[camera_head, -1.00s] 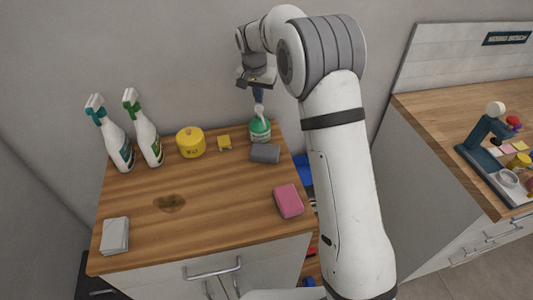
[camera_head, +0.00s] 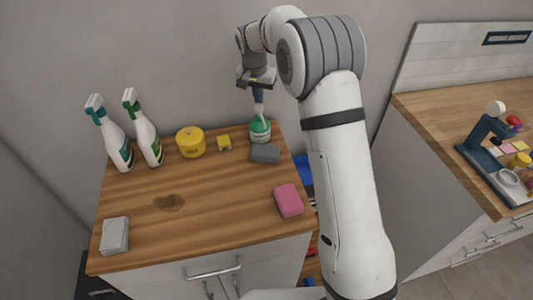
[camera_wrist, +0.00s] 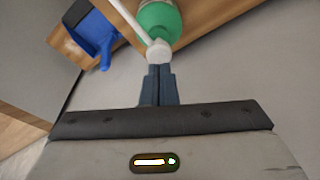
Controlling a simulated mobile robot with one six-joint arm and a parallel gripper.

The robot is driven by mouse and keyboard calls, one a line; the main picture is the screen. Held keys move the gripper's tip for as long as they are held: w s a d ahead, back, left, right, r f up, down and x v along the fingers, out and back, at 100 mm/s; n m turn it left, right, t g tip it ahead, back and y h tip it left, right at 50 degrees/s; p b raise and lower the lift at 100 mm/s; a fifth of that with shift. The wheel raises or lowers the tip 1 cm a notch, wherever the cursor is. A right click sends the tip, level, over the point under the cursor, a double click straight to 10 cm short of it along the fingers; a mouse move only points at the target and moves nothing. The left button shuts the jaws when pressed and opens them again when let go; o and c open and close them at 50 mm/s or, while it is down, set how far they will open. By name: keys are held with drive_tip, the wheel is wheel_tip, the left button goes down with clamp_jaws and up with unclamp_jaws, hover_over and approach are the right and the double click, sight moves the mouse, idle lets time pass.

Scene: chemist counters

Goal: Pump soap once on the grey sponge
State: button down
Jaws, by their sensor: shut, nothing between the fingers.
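A green soap bottle with a white pump (camera_head: 260,128) stands at the back right of the wooden counter. The grey sponge (camera_head: 265,153) lies just in front of it. My gripper (camera_head: 259,100) is shut and points down over the pump head. In the wrist view the shut fingertips (camera_wrist: 158,72) are at the white pump head (camera_wrist: 159,51), with the green bottle body (camera_wrist: 160,18) beyond. They look in contact or nearly so; I cannot tell which. The sponge is not seen in the wrist view.
A pink sponge (camera_head: 288,201) is at the right edge, a grey-white stack (camera_head: 115,236) at front left. The counter's middle (camera_head: 215,220) is clear except for a stain (camera_head: 168,203).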

sight(259, 106)
drive_tip(key=shift+s+f+b, duration=0.1)
drive_tip(key=shift+f+b, duration=0.75)
drive_tip(key=shift+f, duration=0.65)
drive_tip(key=shift+r, duration=0.1)
drive_tip(key=shift+r+p, duration=0.9)
drive_tip(key=shift+r, duration=0.45)
wheel_tip(259, 106, up, 6)
drive_tip(key=p, duration=0.4)
drive_tip(key=shift+r, duration=0.1)
